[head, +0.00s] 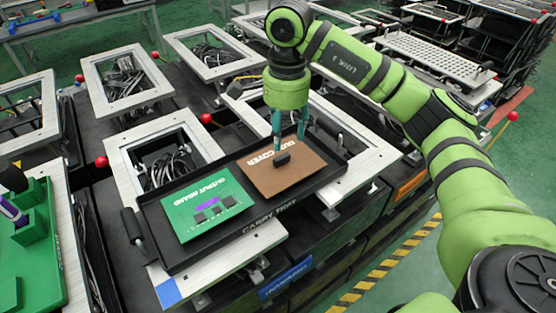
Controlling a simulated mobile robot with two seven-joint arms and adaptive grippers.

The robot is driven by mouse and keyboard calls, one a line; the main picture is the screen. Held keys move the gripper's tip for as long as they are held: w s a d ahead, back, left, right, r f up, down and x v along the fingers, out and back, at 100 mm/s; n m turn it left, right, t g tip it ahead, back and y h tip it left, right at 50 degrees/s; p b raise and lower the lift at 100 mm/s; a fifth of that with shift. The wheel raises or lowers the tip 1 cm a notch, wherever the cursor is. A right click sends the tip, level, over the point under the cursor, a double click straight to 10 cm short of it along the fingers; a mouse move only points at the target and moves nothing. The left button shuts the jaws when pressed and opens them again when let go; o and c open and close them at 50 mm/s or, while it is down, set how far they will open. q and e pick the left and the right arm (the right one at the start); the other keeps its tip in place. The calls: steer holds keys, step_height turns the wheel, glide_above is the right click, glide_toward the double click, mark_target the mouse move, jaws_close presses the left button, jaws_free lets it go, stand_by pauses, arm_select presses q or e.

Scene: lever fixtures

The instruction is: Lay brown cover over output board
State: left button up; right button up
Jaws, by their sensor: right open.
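The brown cover (301,174) lies flat in the right half of the black carry tray (176,262), with a small black knob (282,159) on top. The green output board (186,225) lies in the left half of the same tray, uncovered, with dark and purple parts on it. My right gripper (289,138) points down over the cover, its teal fingers apart on either side above the knob. I cannot tell whether the fingertips touch the knob. My left gripper does not show in the head view.
The tray rests on white fixture frames (172,128) with cables inside. Red ball-ended levers (101,162) stand around it. A green fixture (40,240) is at the left edge. More frames fill the back. Yellow-black floor tape (384,268) runs at the lower right.

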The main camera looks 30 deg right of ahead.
mark_target(283, 157)
steer(key=shift+s+d+f, duration=0.1)
steer(key=shift+d+f, duration=0.1)
steer(key=shift+d, duration=0.05)
steer(key=shift+f+p, duration=0.35)
steer(key=shift+p, duration=0.05)
steer(key=f, duration=0.1)
steer(key=f+p, duration=0.1)
steer(key=f, duration=0.1)
steer(key=f+p, duration=0.1)
steer(key=shift+a+f, duration=0.3)
steer(key=shift+f, duration=0.55)
jaws_close()
